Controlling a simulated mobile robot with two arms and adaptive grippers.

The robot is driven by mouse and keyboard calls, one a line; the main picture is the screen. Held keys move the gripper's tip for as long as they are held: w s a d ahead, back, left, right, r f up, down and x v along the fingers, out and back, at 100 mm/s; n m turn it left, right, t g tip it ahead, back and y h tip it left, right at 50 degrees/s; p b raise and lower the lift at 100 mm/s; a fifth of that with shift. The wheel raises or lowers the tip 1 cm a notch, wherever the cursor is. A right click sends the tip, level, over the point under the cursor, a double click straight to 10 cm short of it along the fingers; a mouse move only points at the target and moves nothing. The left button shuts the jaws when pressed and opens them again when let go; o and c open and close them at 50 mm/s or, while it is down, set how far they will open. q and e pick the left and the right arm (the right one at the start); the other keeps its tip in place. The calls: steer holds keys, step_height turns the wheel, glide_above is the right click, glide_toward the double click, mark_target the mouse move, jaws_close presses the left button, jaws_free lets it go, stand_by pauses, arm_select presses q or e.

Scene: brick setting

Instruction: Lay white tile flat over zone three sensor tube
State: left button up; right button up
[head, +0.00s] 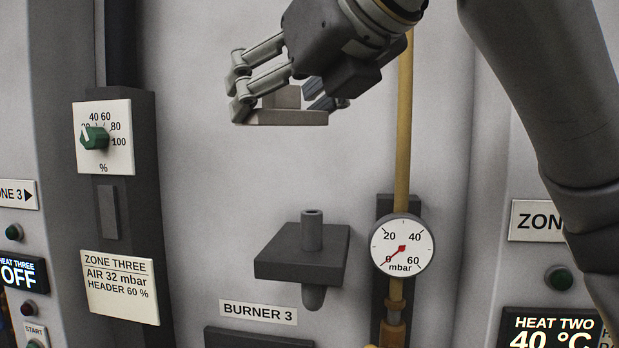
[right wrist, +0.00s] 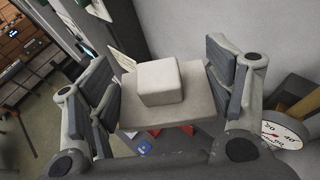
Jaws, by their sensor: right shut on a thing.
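The white tile (head: 285,118) is a flat pale plate with a block-shaped grip on top. My right gripper (head: 282,101) is shut on it and holds it roughly level, clear of the wall fittings. In the right wrist view the tile (right wrist: 197,97) and its block (right wrist: 160,82) sit between the two fingers. A short upright dark tube (head: 312,230), which appears to be the zone three sensor tube, stands on a dark square ledge (head: 285,262) above the BURNER 3 label. The tile is well above the tube and slightly left of it. My left gripper is not in view.
A pressure gauge (head: 402,245) on a yellow pipe (head: 404,130) stands close right of the ledge. A green-knobbed dial (head: 103,137) and the ZONE THREE plate (head: 120,287) are at left. The wall between tile and ledge is clear.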

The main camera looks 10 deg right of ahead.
steer(key=w+d+f+p, duration=0.1)
steer(key=w+f, duration=0.1)
steer(key=f, duration=0.1)
steer(key=w+d+f+p, duration=0.2)
steer(key=w+f, duration=0.1)
steer(key=f, duration=0.1)
steer(key=w+d+f+p, duration=0.1)
steer(key=w+d+f, duration=0.1)
steer(key=w+f, duration=0.1)
steer(key=shift+w+d+f, duration=0.1)
steer(key=shift+f, duration=0.4)
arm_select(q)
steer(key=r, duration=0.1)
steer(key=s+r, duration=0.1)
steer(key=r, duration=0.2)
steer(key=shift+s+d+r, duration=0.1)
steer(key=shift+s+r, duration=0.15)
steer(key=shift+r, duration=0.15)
